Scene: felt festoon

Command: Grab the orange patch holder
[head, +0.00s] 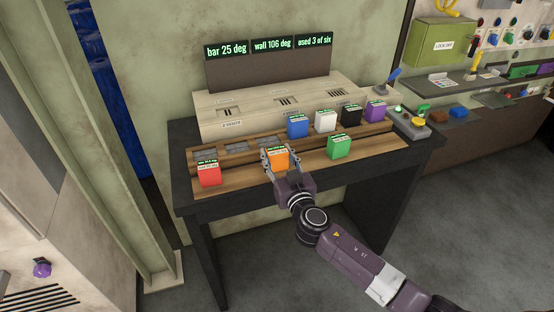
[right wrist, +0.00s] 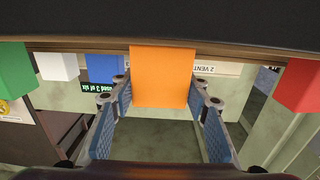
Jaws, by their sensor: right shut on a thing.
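The orange patch holder (head: 278,159) is a small block at the front middle of the wooden rack. My right gripper (head: 276,161) has a finger on each side of it and is shut on it. In the right wrist view the orange patch holder (right wrist: 162,78) sits between the blue finger pads of my right gripper (right wrist: 160,100). I cannot tell whether it still touches the rack. My left gripper is in neither view.
A red holder (head: 209,174) stands to the left and a green one (head: 339,147) to the right on the front ledge. Blue (head: 298,127), white (head: 326,121), black (head: 351,115) and purple (head: 376,111) holders stand behind. A control box (head: 410,122) is at the right end.

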